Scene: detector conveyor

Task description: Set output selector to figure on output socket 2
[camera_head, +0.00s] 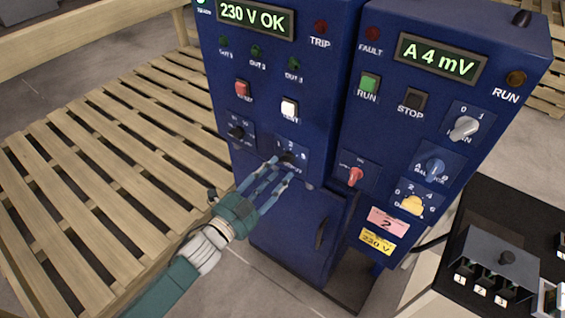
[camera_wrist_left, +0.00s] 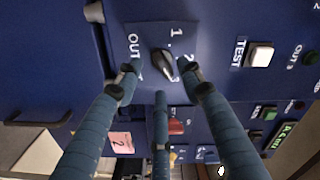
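The output selector (camera_head: 287,158) is a dark knob on a plate marked 1, 2, 3 on the left blue cabinet. In the left wrist view the knob (camera_wrist_left: 163,65) sits upper centre, its pointer slanted; which figure it points to I cannot tell for sure. My left gripper (camera_head: 277,171) is at this plate. Its three fingers are spread around the knob, with gaps showing, so it is open and empty. Output socket 2 (camera_head: 482,286) seems to be on the black box at the right, with labels 1, 2, 3. My right gripper is not in view.
The right cabinet has a red knob (camera_head: 355,176), a blue knob (camera_head: 433,168), a yellow knob (camera_head: 412,205) and a pink card (camera_head: 388,220). A white TEST button (camera_head: 289,107) is above the selector. A cabinet door handle (camera_head: 321,233) is below. A wooden pallet (camera_head: 110,170) lies left.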

